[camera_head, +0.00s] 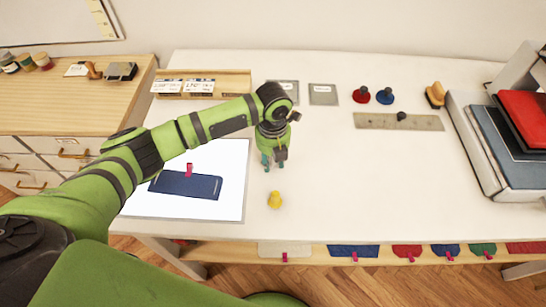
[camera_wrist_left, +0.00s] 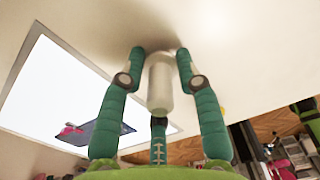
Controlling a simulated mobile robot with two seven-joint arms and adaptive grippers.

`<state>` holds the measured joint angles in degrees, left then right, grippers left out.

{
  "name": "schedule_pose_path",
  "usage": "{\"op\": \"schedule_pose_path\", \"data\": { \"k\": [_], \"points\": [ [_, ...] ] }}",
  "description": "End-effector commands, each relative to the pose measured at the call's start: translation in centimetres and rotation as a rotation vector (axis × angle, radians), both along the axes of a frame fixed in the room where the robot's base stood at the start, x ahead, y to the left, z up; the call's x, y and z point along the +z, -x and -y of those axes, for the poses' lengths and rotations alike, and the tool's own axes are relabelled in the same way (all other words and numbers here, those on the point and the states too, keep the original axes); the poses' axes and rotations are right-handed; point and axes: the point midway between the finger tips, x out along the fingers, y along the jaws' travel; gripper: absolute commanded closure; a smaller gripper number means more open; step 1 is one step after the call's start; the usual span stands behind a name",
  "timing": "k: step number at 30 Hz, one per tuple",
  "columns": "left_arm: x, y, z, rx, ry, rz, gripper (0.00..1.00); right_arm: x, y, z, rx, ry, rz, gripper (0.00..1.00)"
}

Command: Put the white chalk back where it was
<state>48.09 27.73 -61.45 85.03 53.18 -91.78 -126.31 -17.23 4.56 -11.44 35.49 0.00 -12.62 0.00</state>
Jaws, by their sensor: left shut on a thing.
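My left gripper (camera_head: 273,161) is over the white table, behind the yellow weight and just right of the white sheet. In the left wrist view its two teal fingers (camera_wrist_left: 160,54) are shut on the white chalk (camera_wrist_left: 160,82), a pale rounded cylinder. The chalk's far end is close to the pale table surface; I cannot tell whether it touches. In the head view I cannot make out the chalk between the fingers. Two grey square plates (camera_head: 323,94) (camera_head: 288,88) lie at the back of the table, the left one partly behind my arm. My right gripper is not in view.
A yellow weight (camera_head: 275,201) stands near the front edge. Red (camera_head: 361,95) and blue (camera_head: 385,96) weights stand at the back, with a ruler (camera_head: 425,123) nearby. A blue cloth piece (camera_head: 200,187) lies on the white sheet (camera_head: 232,165). The table's right-middle is clear.

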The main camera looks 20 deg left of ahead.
Motion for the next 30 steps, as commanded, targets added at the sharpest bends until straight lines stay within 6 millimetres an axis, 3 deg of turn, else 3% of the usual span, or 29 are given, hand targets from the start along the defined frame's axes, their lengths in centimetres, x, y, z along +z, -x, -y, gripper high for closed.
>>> {"op": "schedule_pose_path", "data": {
  "k": [7, 8, 9, 22, 30],
  "points": [
    [-0.4, 0.0, 0.0, 0.0, 0.0, 0.0, 0.88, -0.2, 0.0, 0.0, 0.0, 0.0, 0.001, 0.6],
    [-0.3, 0.0, 0.0, 0.0, 0.001, 0.001, 0.55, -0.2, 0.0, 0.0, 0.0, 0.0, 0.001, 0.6],
    [-0.3, 0.0, 0.0, 0.0, 0.0, 0.001, 0.43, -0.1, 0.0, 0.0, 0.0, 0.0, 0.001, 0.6],
    [0.4, -0.1, 0.0, 0.0, 0.001, 0.002, 0.43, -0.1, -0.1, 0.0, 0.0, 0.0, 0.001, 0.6],
    [5.3, -0.2, 0.1, -0.001, 0.002, 0.008, 0.43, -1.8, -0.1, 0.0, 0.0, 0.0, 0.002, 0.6]
  ]
}}
